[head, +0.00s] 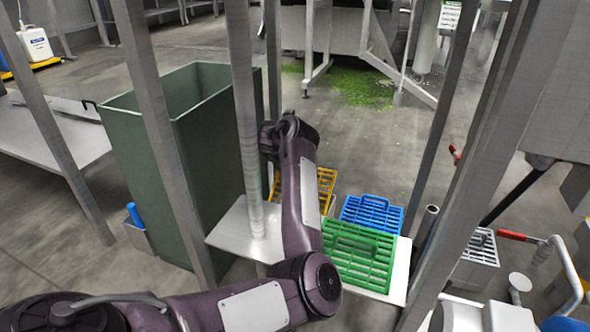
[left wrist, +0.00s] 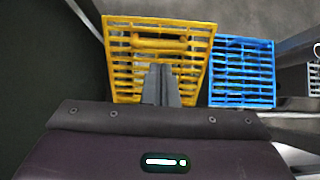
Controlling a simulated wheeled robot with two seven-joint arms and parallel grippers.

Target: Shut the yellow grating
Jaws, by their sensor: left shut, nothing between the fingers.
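The yellow grating (head: 326,182) is partly hidden behind my left arm in the head view, behind and left of the blue grating (head: 372,212). In the left wrist view the yellow grating (left wrist: 190,60) shows its slats and a bar near its top edge, and looks wider at the top than at the bottom. How far it is tilted I cannot tell. My left gripper (left wrist: 160,70) is shut and empty, its fingers overlapping the grating's lower middle; contact is unclear. In the head view its fingers are hidden. My right gripper is not in view.
A green grating (head: 350,262) lies in front of the blue one, on a pale metal surface. A tall dark green bin (head: 190,150) stands left of my arm. Metal posts (head: 440,120) rise on both sides. Open floor lies behind the gratings.

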